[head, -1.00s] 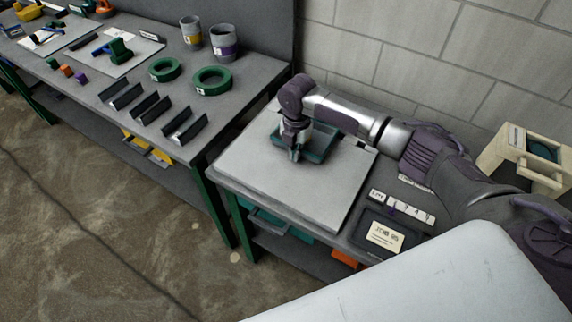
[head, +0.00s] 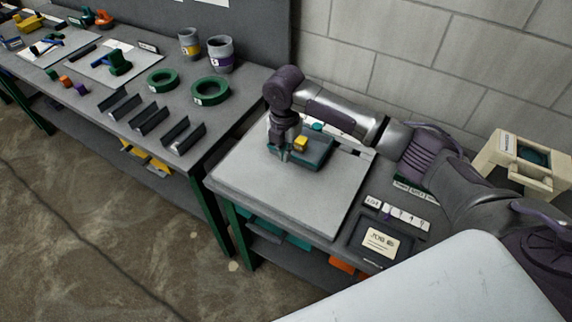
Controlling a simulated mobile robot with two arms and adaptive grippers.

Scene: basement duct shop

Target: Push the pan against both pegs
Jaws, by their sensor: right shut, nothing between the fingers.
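The pan (head: 317,153) is a shallow dark teal tray lying on a light grey board on the right bench. A small yellow block (head: 300,143) shows at the pan. My right gripper (head: 285,157) points down at the pan's left part; it is shut with nothing in it. I cannot tell whether it touches the pan. A small teal round thing (head: 317,126) shows just behind the pan, partly hidden by my arm. I cannot make out the two pegs clearly. My left gripper is not in view.
The board (head: 300,195) is bare in front of the pan. A row of white label tiles (head: 398,213) and a dark tray with a card (head: 380,242) lie to its right. A cream box (head: 525,160) stands at the far right. The left bench holds green rings and dark angle pieces.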

